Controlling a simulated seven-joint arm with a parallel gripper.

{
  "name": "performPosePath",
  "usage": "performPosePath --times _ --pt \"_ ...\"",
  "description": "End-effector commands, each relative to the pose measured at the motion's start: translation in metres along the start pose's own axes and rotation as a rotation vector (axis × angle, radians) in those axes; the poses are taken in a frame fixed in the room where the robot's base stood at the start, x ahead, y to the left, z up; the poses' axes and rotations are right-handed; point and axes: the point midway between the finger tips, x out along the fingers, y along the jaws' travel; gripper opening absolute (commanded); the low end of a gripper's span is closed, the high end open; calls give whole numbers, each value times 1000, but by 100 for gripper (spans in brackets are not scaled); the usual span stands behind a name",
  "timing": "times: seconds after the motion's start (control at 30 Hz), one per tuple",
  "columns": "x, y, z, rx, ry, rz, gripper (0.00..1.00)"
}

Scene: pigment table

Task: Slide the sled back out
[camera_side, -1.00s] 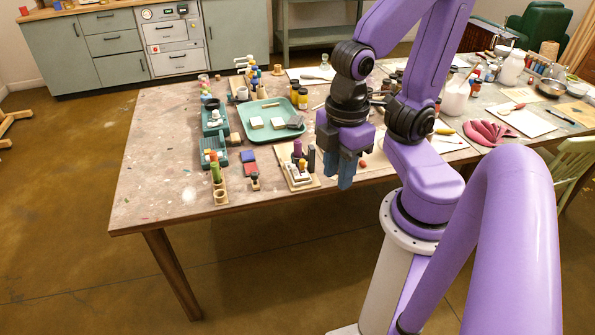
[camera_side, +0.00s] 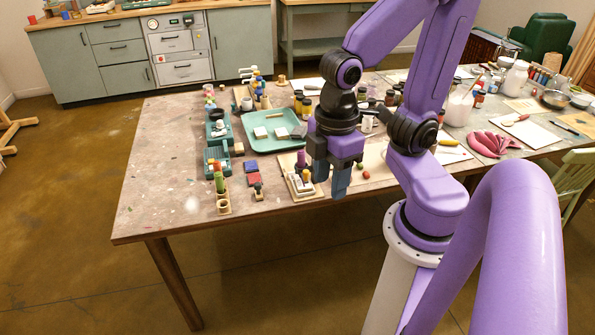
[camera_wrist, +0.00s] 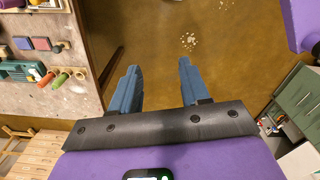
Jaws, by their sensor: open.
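Two small teal devices stand on the table's left part in the side view: a nearer one (camera_side: 215,163) and a farther one (camera_side: 214,136). One teal device (camera_wrist: 22,71) also shows at the left of the wrist view. I cannot make out for certain which part is the sled, or how far in it sits. My gripper (camera_side: 331,178) is open and empty, with its blue fingers pointing down near the table's front edge, to the right of the devices. In the wrist view the gap between the fingers (camera_wrist: 158,70) shows only floor beyond.
A wooden stand with small pieces (camera_side: 301,187) is just left of my gripper. A teal tray (camera_side: 262,145) is behind. The table's front-left corner is bare.

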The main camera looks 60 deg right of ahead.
Motion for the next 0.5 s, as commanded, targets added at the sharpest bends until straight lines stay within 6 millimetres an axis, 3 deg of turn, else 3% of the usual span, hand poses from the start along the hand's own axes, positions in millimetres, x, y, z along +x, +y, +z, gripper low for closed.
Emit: performPosePath --times 0.23,0.5 --pt "-6 69 -49 194 -77 10 46" --pt "0 170 -73 410 -164 -5 46"
